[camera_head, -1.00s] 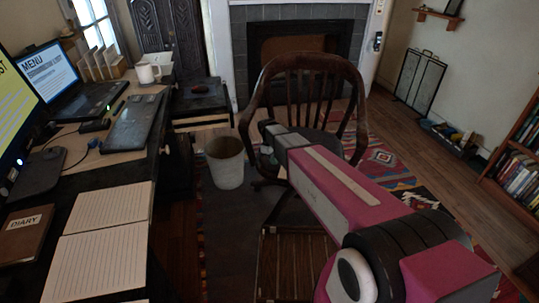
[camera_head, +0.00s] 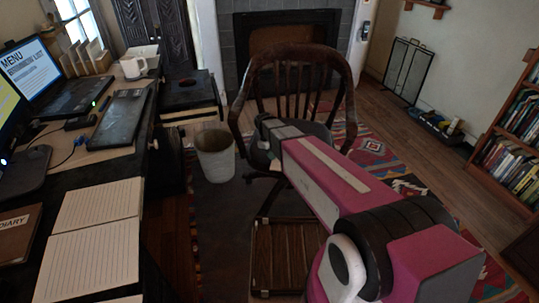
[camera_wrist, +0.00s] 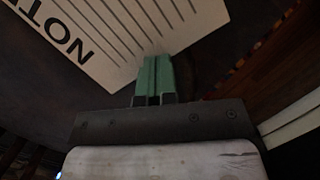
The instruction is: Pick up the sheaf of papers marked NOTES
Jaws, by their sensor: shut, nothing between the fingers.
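The sheaf of papers (camera_wrist: 135,28) shows in the wrist view as a pale ruled sheet with large dark letters reading "NOT", the rest cut off by the frame edge. It lies tilted on a dark surface. My gripper (camera_wrist: 153,62) has green fingertips pressed together with nothing between them. The fingertips overlap the sheet's near edge in the picture; I cannot tell whether they touch it. In the head view my gripper (camera_head: 262,122) is in front of the wooden chair (camera_head: 290,55), and I cannot make out the sheaf there.
The desk (camera_head: 75,178) on the left carries ruled pages (camera_head: 95,240), a diary (camera_head: 15,235), a laptop (camera_head: 85,97) and a mug (camera_head: 133,68). A waste bin (camera_head: 215,157) stands beside it. A bookcase (camera_head: 515,145) is at right. Patterned rug and bare floor lie between.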

